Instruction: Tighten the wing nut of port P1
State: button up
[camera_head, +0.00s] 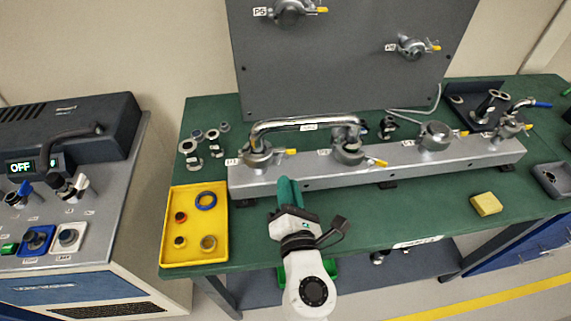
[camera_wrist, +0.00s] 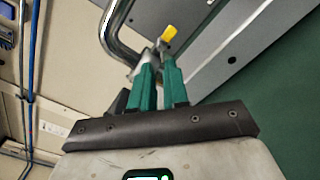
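Port P1 is a round metal clamp (camera_head: 257,154) at the left end of the grey rail, with a label beside it and a curved metal pipe rising from it. Its yellow wing nut (camera_head: 291,152) sticks out to the right. My gripper (camera_head: 288,181) is in front of the rail, just below the wing nut in the head view. In the wrist view my gripper (camera_wrist: 161,62) has its two green fingers apart with a narrow gap. The yellow wing nut (camera_wrist: 169,33) shows just beyond the fingertips, not between them. Part of the clamp is hidden behind the fingers.
The metal rail (camera_head: 320,178) carries more clamped ports to the right. The curved pipe (camera_head: 300,123) arches between P1 and the second port. A yellow tray (camera_head: 195,256) with rings lies to the left. A yellow block (camera_head: 486,204) sits right on the green table.

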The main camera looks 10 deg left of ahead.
aim_at(282, 158)
jog(key=x, duration=0.6)
grip_shut()
